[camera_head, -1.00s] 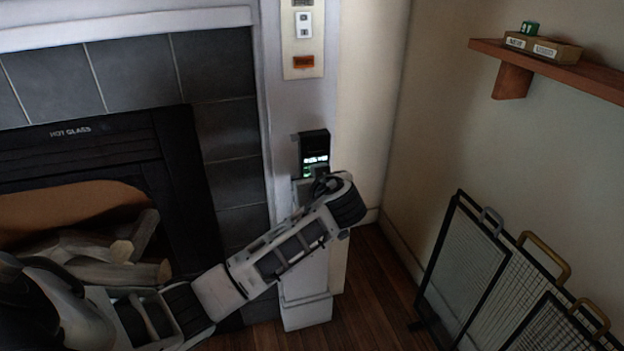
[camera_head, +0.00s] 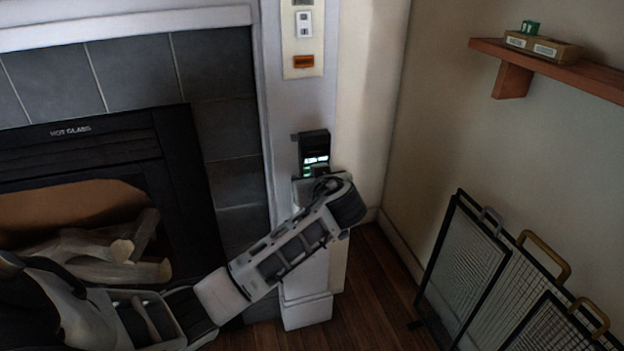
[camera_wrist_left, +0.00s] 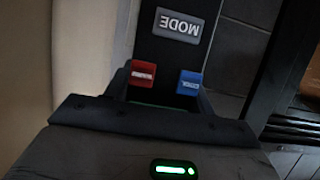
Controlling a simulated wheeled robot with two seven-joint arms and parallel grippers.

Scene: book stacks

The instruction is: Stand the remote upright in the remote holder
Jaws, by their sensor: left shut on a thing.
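The remote (camera_wrist_left: 178,55) is a black bar with a grey MODE button, a red button and a blue button. In the left wrist view it runs straight out from my gripper, its lettering upside down. My left gripper (camera_head: 322,174) is shut on the remote at the white pillar; its fingertips are mostly hidden by its own wrist. Just above it in the head view, a dark upright box shape (camera_head: 314,143) with bright white and green marks sits against the pillar. I cannot tell there which part is holder and which is remote. My right gripper is not in view.
The dark fireplace (camera_head: 95,150) with logs is on the left. A plate with a switch and an orange label (camera_head: 303,62) is higher on the pillar. Wire screens (camera_head: 465,260) lean at the right, below a wooden shelf (camera_head: 570,72). Wooden floor lies between.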

